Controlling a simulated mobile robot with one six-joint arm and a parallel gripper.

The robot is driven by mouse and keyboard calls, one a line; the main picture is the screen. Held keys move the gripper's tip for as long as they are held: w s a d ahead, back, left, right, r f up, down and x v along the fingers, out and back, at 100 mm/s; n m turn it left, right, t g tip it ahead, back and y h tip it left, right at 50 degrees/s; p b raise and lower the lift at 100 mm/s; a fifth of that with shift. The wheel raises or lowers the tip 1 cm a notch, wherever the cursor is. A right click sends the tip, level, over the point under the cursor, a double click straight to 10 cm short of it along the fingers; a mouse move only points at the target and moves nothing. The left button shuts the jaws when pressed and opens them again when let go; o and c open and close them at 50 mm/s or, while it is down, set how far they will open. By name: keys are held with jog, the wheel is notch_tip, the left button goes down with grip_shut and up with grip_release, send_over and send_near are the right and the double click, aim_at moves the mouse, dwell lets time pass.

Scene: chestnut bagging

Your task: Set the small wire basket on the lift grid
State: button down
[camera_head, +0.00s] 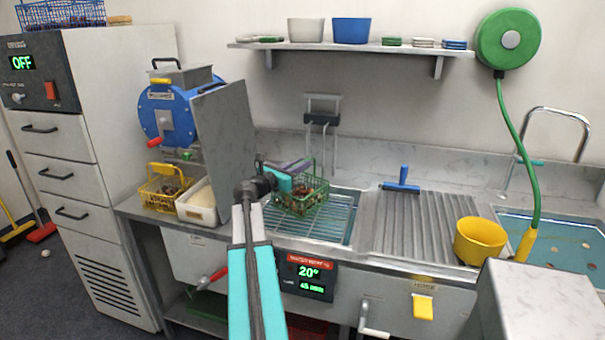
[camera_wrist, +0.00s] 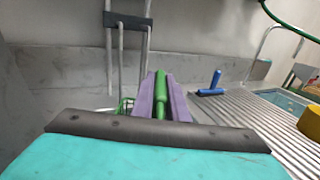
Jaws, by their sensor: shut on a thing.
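The small green wire basket (camera_head: 314,199) holds brown chestnuts. It is upright at the left back part of the lift grid (camera_head: 327,228), a blue-grey barred grid in the sink basin. I cannot tell whether its bottom touches the bars. My gripper (camera_head: 304,165) reaches over the basket from the left and is shut on its handle. In the wrist view the green handle (camera_wrist: 160,93) is between my purple fingers, and a bit of the basket's mesh (camera_wrist: 125,106) shows left of them. My arm and fingers hide part of the basket.
A grey upright panel (camera_head: 223,138) stands left of the grid, near a yellow basket (camera_head: 159,193) and a white tub (camera_head: 197,207). A metal lift frame (camera_head: 322,120) rises behind. To the right are a ribbed drainboard (camera_head: 400,225), a blue squeegee (camera_head: 402,181) and a yellow bucket (camera_head: 480,241).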

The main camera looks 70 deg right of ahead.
jog(key=shift+d, duration=0.15)
jog(key=shift+d, duration=0.55)
jog(key=shift+a+f, duration=0.1)
jog(key=shift+f, duration=1.8)
jog(key=c, duration=1.7)
grip_release()
jog(key=shift+c, duration=0.2)
jog(key=v, duration=1.2)
jog(key=shift+b, duration=0.45)
